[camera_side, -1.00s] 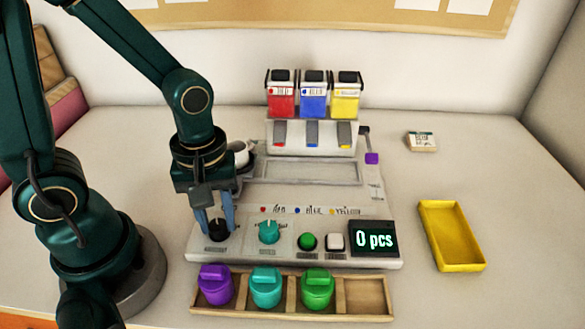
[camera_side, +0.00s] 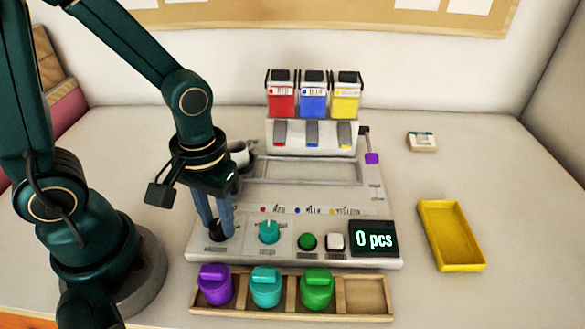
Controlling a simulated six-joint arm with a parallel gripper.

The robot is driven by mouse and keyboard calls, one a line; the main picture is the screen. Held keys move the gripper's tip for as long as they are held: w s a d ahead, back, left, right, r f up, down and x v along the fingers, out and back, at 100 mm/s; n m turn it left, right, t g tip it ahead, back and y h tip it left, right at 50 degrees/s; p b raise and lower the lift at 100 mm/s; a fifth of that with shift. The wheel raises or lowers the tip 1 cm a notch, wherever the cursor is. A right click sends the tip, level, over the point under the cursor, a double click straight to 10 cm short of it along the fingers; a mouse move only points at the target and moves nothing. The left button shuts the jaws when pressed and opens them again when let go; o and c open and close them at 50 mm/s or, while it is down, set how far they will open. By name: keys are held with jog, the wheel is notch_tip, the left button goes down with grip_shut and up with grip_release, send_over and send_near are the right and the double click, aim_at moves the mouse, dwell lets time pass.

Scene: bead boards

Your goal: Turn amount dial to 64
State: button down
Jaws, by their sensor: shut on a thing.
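My gripper (camera_side: 218,232) points down at the left end of the white control panel (camera_side: 285,256) and is shut on a black dial (camera_side: 216,237). The fingers hide most of this dial, so its pointer cannot be read. A teal dial (camera_side: 268,232) with a pale pointer mark sits just to its right, apart from the gripper. The small labels under the dials are too blurred to read. The display (camera_side: 373,239) at the panel's right end reads "0 pcs".
A green button (camera_side: 307,242) and a white button (camera_side: 335,243) lie right of the dials. In front, a wooden tray (camera_side: 365,296) holds purple, teal and green lidded pots. Red, blue and yellow dispensers stand behind. A yellow tray (camera_side: 451,236) is at right, with clear table around it.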

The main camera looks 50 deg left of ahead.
aim_at(218, 225)
jog(key=m, duration=0.4)
jog(key=shift+m, duration=0.3)
jog(key=m, duration=0.4)
jog(key=shift+m, duration=0.3)
jog(key=c, duration=0.5)
grip_release()
jog(key=shift+d+r, duration=0.1)
jog(key=shift+r, duration=2.45)
